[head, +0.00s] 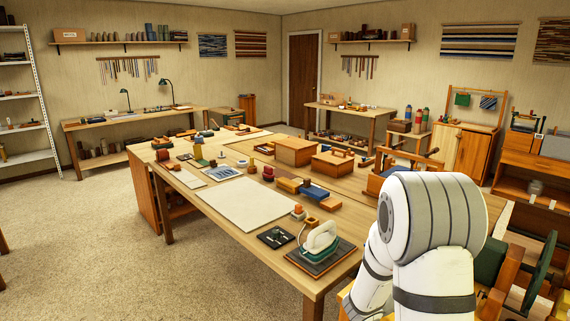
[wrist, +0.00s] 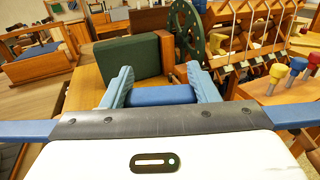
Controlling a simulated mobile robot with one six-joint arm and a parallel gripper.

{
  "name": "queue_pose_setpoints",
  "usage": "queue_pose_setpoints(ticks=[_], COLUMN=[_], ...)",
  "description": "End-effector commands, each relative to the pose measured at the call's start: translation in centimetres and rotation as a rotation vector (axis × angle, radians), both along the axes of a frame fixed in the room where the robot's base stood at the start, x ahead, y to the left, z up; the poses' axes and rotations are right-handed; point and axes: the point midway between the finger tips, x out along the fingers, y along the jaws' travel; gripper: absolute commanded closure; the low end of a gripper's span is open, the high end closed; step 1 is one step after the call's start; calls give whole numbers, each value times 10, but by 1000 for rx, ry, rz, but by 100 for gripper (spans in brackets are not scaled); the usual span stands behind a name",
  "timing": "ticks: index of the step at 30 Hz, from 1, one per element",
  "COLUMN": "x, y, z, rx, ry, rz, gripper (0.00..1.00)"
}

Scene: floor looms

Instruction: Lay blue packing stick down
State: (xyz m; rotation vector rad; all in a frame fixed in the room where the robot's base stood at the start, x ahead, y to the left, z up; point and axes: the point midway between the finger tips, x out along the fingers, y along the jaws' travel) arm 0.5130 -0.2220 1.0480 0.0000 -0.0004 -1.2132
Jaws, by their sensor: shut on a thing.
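In the wrist view, my gripper (wrist: 163,82) is shut on the blue packing stick (wrist: 162,96). A short stretch of the stick shows between the two pale blue fingers, lying crosswise. The rest of it cannot be made out. The stick is just in front of a dark green padded block (wrist: 128,60) on a wooden frame; whether it touches anything there I cannot tell. In the head view, my white arm hides the gripper and the stick.
A green wheel (wrist: 190,28) and a row of pale hooks with cords (wrist: 250,50) stand close beyond the gripper. Colored knobbed pegs (wrist: 297,67) are at the right. In the head view, a crowded worktable (head: 230,224) lies left of my arm.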

Motion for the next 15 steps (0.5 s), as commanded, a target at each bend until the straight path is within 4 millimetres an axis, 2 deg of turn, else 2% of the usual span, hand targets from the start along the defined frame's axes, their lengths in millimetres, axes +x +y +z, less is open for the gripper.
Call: queue_pose_setpoints(ticks=[1,5,9,12,15], x=[10,38,63,72,75], y=[13,58,122,163,192], z=[-12,-39,-73,-92,-105], rx=[1,1,2,2,1], ry=[4,6,7,5,4], rz=[65,277,543,697,807], gripper=[73,73,73,73,73])
